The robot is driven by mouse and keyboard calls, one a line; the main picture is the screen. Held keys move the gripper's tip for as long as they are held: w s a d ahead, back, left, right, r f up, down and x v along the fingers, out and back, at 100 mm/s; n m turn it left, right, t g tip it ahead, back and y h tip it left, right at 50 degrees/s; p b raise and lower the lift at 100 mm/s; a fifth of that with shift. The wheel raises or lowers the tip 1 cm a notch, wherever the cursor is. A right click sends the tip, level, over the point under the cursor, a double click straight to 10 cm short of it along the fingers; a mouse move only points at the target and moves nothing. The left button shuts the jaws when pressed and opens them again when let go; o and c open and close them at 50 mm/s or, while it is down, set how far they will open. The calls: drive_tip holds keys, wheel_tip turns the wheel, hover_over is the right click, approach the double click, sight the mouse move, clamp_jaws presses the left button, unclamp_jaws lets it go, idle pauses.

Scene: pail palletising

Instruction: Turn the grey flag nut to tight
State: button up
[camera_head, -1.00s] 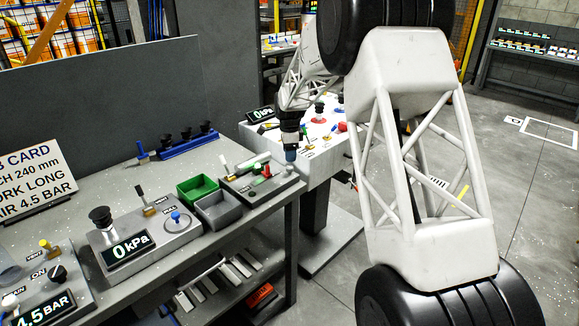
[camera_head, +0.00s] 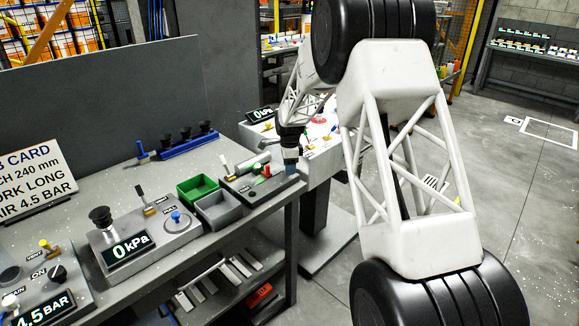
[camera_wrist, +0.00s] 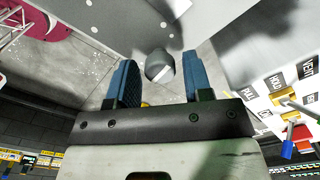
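In the wrist view, a rounded grey nut (camera_wrist: 157,63) with a pale flat tab shows between the two blue fingers; it looks like the grey flag nut. Gaps show on both sides of it, and neither finger appears to touch it. My gripper (camera_wrist: 159,66) is open and empty. In the head view, my gripper (camera_head: 291,167) points down at the right end of the grey fixture plate (camera_head: 240,185) on the bench. The nut cannot be made out there, and its depth relative to the fingertips is unclear.
A green bin (camera_head: 197,189) and a grey bin (camera_head: 217,209) stand left of the fixture. A red-topped part (camera_head: 266,171) stands close to my gripper. The wrist view shows labelled levers (camera_wrist: 287,95) at right. A white stand (camera_head: 322,170) is behind the bench.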

drive_tip(key=c, duration=0.6)
drive_tip(key=shift+c, duration=0.2)
